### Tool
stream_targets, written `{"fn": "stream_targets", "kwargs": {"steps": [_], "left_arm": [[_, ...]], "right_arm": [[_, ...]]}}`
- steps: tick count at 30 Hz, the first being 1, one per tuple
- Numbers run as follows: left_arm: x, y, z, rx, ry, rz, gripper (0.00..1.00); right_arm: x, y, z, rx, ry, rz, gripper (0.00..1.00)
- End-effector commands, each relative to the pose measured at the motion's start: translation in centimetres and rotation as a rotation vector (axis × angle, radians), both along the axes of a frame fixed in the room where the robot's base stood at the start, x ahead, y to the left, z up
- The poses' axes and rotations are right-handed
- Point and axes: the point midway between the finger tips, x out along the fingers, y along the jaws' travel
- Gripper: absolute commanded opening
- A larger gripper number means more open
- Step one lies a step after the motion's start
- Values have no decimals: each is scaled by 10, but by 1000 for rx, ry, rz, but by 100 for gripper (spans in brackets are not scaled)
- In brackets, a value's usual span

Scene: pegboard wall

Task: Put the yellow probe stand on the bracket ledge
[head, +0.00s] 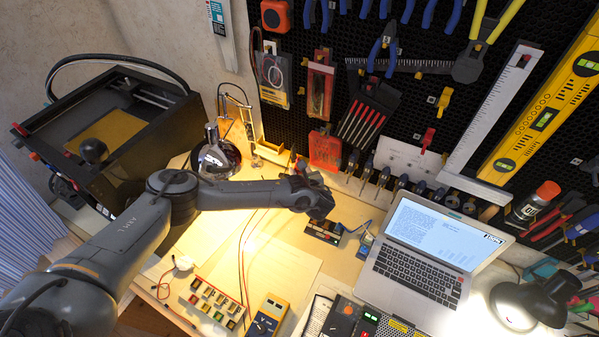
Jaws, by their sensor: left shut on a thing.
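My left gripper (319,203) reaches in from the left over the workbench, near the middle of the picture. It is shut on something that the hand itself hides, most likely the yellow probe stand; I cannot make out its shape. A pale yellow ledge-like piece (271,153) stands at the foot of the pegboard, left of and behind the gripper. I cannot tell for sure whether it is the bracket ledge. My right gripper is not in view.
A laptop (418,282) stands open to the right. A yellow multimeter (268,315) lies at the front. Tools hang on the pegboard (429,98).

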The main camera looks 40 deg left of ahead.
Motion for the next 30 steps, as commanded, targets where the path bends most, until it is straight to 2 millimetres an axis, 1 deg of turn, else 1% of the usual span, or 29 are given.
{"fn": "stream_targets", "kwargs": {"steps": [5,6,8,9,20,25,30], "left_arm": [[0,0,-2,1,0,1,3],[0,0,-2,0,0,0,41],[0,0,-2,1,1,0,50],[0,0,-2,1,1,0,52],[-1,-2,1,0,1,0,52],[-11,-16,8,-1,2,-1,52],[-28,-39,20,-2,2,-2,52]], "right_arm": [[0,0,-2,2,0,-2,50],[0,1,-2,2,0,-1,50],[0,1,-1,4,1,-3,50],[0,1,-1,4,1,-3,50],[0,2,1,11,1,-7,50],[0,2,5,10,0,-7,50],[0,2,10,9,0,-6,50]]}}
